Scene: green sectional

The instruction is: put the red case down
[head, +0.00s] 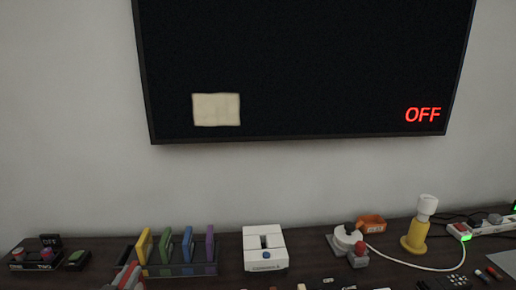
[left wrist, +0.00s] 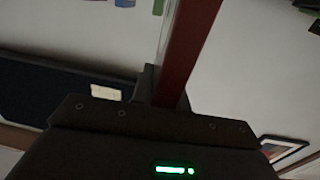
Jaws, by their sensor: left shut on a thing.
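The red case (left wrist: 188,50) stands out from my left gripper (left wrist: 160,88) in the left wrist view, and the jaws are shut on it. In the head view a small part of the red case (head: 126,273) shows at the bottom edge, in front of the left end of a dark rack (head: 180,270). The rack holds a yellow case (head: 145,246), a green case (head: 166,246), a blue case (head: 187,244) and a purple case (head: 210,243), all upright. I cannot tell whether the red case touches the rack. My right gripper is not in view.
A white device (head: 264,249) stands right of the rack. Buttons on a dark base (head: 33,264) sit left. A black screen (head: 300,70) hangs above.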

